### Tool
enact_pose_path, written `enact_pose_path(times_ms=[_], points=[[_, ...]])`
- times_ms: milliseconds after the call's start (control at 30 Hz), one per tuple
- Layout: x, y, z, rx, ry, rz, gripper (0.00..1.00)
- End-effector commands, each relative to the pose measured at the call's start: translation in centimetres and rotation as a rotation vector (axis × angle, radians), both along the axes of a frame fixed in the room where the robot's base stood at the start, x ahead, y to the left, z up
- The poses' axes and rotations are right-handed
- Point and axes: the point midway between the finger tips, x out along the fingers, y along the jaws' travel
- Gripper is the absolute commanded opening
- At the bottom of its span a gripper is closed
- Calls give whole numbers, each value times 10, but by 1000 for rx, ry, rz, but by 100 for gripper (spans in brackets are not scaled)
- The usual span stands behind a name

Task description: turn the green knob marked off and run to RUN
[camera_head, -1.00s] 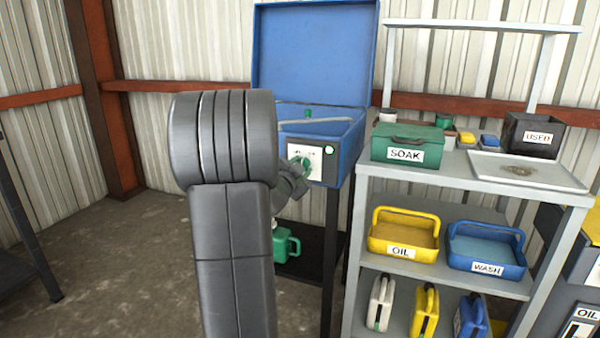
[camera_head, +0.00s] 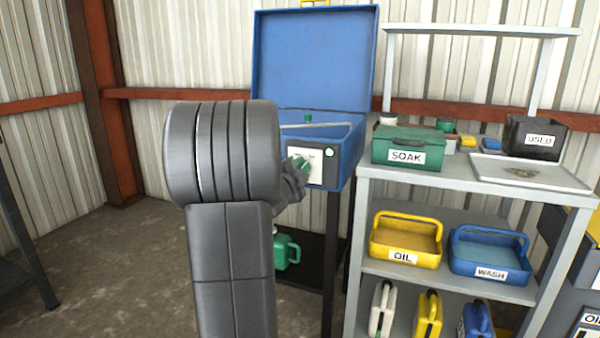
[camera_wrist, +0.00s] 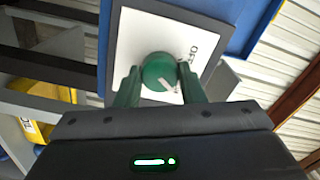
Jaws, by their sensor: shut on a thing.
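The green knob (camera_wrist: 158,68) is round, with a white pointer line, on a white plate (camera_wrist: 130,42). In the wrist view it sits between the two green fingers of my gripper (camera_wrist: 161,82), which is shut on it. Dark lettering shows at the plate's right; I cannot read it surely. The pointer slants to the lower right in this view. In the head view the knob (camera_head: 306,165) is on the front panel of the blue washer cabinet (camera_head: 348,162), partly hidden by my gripper. A pale round light (camera_head: 329,153) is at the panel's upper right.
The blue lid (camera_head: 313,60) stands open. A grey shelf (camera_head: 450,182) to the right holds the green SOAK box (camera_head: 407,146), the USED bin (camera_head: 536,136), the OIL tray (camera_head: 404,243) and the WASH tray (camera_head: 490,258). A green jug (camera_head: 285,250) stands below the cabinet.

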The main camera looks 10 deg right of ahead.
Motion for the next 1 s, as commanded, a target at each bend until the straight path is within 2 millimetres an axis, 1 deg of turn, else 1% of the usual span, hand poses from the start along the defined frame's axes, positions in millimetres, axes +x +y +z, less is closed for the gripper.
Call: enact_pose_path(times_ms=[300, 333, 433, 767, 867, 1000], points=[[0, 0, -1, 5, 0, -1, 13], [0, 0, -1, 4, 1, -1, 38], [0, 0, -1, 4, 0, -1, 57], [-2, 1, 0, 2, 0, 0, 57], [-8, 7, 1, 2, -1, 1, 57], [-29, 21, 2, 1, 1, 3, 57]])
